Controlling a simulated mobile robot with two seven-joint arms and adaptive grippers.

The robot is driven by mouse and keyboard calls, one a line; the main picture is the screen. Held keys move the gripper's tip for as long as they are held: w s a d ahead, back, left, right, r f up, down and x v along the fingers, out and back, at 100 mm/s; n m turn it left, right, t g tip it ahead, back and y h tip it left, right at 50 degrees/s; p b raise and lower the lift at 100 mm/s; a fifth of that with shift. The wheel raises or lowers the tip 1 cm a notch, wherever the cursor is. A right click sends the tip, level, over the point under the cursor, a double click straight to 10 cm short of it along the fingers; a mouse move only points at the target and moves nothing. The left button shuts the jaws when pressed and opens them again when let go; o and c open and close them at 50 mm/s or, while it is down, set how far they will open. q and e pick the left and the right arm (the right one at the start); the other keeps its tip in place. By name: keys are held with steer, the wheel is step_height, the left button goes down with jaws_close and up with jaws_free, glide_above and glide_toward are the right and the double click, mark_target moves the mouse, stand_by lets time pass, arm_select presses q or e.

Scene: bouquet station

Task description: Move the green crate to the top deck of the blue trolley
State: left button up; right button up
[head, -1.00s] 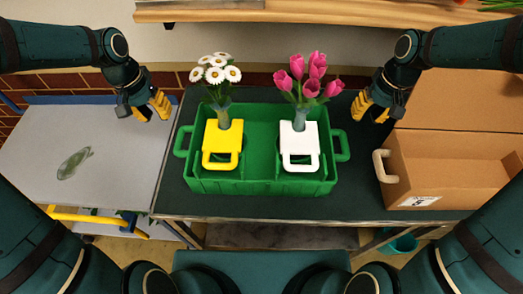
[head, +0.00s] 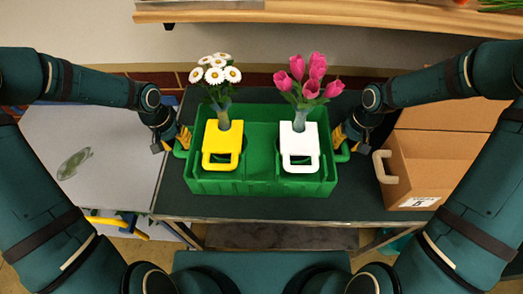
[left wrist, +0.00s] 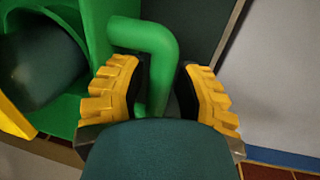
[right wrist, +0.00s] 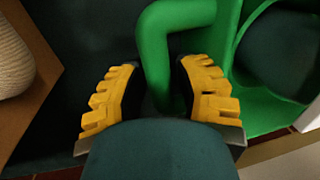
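The green crate (head: 262,186) sits on the dark table top. It holds a yellow carrier (head: 222,140) with white daisies and a white carrier (head: 299,143) with pink tulips. My left gripper (head: 184,139) is at the crate's left handle. In the left wrist view the open fingers (left wrist: 160,88) stand either side of that green handle (left wrist: 150,38). My right gripper (head: 338,139) is at the right handle. In the right wrist view its open fingers (right wrist: 160,88) straddle that handle (right wrist: 168,30). The blue trolley's grey top deck (head: 112,145) is on the left.
A translucent green item (head: 74,163) lies on the left part of the trolley deck. A cardboard box (head: 430,165) with a pale rope handle stands close right of the crate. A wooden shelf (head: 330,16) runs above the back. The deck's middle is clear.

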arm_select(q)
steer(key=shift+f, duration=0.2)
arm_select(e)
steer(key=shift+f, duration=0.2)
arm_select(q)
jaws_close()
arm_select(e)
jaws_close()
arm_select(q)
steer(key=shift+r, duration=0.3)
arm_select(e)
steer(key=shift+r, duration=0.3)
